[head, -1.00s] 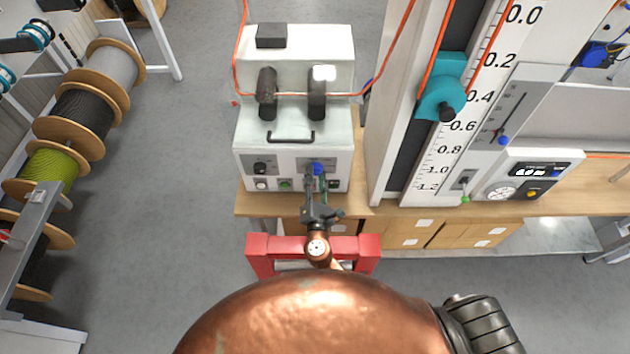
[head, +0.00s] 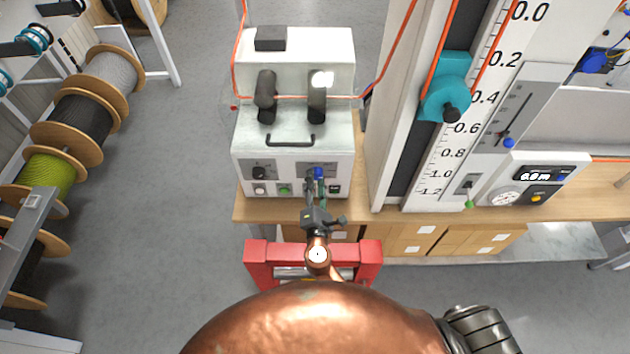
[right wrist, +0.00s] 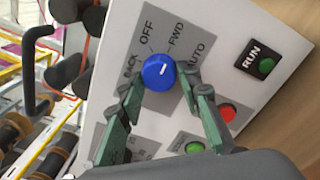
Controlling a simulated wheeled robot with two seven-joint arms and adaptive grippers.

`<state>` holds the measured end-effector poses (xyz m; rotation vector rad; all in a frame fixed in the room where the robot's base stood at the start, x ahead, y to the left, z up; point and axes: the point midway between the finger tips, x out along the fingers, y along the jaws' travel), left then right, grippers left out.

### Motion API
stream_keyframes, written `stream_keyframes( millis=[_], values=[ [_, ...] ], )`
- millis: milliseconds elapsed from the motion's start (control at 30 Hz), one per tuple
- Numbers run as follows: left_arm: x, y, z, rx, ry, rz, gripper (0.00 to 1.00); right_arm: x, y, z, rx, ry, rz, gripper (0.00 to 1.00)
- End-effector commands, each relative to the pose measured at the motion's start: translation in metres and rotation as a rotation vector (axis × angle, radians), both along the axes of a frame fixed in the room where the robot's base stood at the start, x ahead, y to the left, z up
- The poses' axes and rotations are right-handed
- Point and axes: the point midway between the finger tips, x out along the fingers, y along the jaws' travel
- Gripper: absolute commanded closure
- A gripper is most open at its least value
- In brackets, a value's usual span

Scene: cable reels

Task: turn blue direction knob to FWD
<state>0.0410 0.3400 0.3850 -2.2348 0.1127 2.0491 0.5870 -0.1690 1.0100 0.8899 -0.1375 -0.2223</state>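The blue direction knob (right wrist: 158,72) is on the grey panel of a white control box. It has marks BACK, OFF, FWD and AUTO around it. Its white pointer line slants right and slightly up, toward the AUTO side. The knob also shows in the head view (head: 318,173). My right gripper (right wrist: 160,83) is open, its green fingertips on either side of the knob with small gaps visible; I cannot tell whether either touches. In the head view my right gripper (head: 315,187) is in front of the box. My left gripper is not in view.
The white box (head: 292,150) stands on a wooden bench (head: 362,212). A red frame (head: 370,265) is below. Cable reels (head: 75,125) stand at left.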

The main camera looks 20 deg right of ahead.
Motion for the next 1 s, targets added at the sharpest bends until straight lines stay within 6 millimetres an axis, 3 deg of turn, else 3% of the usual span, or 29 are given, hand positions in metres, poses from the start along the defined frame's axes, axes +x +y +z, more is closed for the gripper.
stream_keyframes(
  millis=[167, 567, 1000],
  values=[
    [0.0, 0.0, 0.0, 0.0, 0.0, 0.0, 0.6, 0.0, 0.0, 0.0, -0.001, 0.0, -0.001, 0.54],
    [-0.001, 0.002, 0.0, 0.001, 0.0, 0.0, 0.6, -0.009, 0.002, -0.001, -0.002, 0.001, -0.001, 0.54],
    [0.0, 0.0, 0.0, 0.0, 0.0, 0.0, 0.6, -0.09, 0.022, -0.003, -0.001, 0.002, -0.001, 0.54]
  ],
)
